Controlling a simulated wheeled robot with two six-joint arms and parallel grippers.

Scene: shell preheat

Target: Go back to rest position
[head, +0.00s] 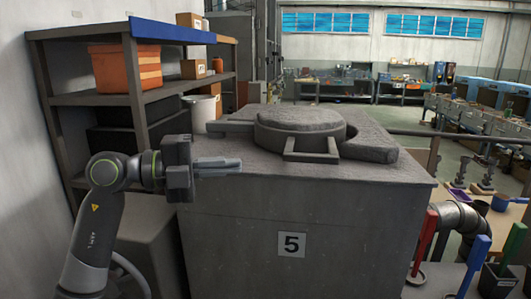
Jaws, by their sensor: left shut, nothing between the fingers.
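My left gripper (238,164) is in front of the left part of a grey block-like furnace (235,235) marked with a 5. Its fingers are together and point right, with nothing between them. My left arm comes up from the lower left. A round grey lid (300,122) lies on the furnace top, with a bar-like handle toward the front and another toward the left. I see no touch between the gripper and the lid. My right gripper is not in view.
A shelf rack (140,85) with an orange bin (125,66) and boxes stands at the left. A white bucket (198,112) is behind the gripper. At the right are a metal pipe (455,215), red and blue handles and a black container (497,282). Workbenches line the back.

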